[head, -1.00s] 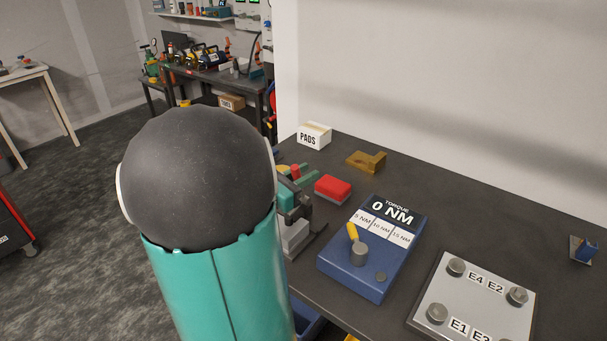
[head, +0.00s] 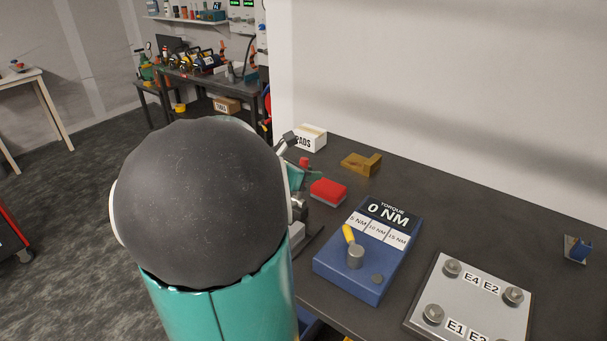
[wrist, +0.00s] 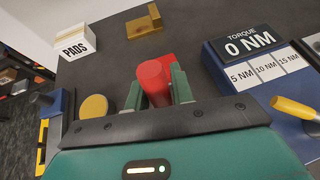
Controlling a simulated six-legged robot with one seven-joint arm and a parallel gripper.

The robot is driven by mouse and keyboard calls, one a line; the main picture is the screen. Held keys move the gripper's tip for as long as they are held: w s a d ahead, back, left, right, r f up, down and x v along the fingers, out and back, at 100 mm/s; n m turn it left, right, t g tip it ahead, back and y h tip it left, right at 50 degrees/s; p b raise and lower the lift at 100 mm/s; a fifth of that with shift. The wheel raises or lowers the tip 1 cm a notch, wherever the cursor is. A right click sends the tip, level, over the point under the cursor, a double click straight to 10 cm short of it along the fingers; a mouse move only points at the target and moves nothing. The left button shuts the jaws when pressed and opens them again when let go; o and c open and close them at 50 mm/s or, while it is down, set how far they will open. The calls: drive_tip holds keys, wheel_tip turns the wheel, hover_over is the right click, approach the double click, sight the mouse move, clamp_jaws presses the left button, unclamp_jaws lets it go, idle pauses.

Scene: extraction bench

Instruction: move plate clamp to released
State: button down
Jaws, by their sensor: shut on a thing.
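The plate clamp's red handle (wrist: 153,82) stands between the green fingers of my gripper (wrist: 157,90) in the wrist view. My gripper is shut on this handle. In the head view the red handle tip (head: 304,162) shows beside my gripper (head: 297,176), at the bench's left edge. My own arm hides most of the clamp there. The clamp's base and the plate under it cannot be made out clearly.
A red block (head: 328,190) lies just right of my gripper. Beyond are a PADS box (head: 312,140) and a brown bracket (head: 361,164). The blue torque unit (head: 345,277) and a grey plate with knobs (head: 472,300) stand to the right. A yellow disc (wrist: 93,107) is left of my gripper.

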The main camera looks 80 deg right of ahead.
drive_tip(key=shift+s+d+f+n+t+y, duration=0.2)
drive_tip(key=shift+d+f+t+y, duration=0.3)
drive_tip(key=shift+y, duration=0.45)
drive_tip(key=shift+s+d+f+n+t+y, duration=0.1)
drive_tip(key=shift+s+d+f+t+y, duration=0.15)
drive_tip(key=shift+d+f+t+y, duration=0.5)
drive_tip(key=shift+s+d+f+n+t+y, duration=0.1)
drive_tip(key=shift+s+d+f+t+y, duration=0.15)
drive_tip(key=shift+y, duration=0.85)
drive_tip(key=c, duration=1.2)
unclamp_jaws()
drive_tip(key=shift+d+f, duration=0.1)
drive_tip(key=shift+d, duration=0.05)
drive_tip(key=v, duration=1.4)
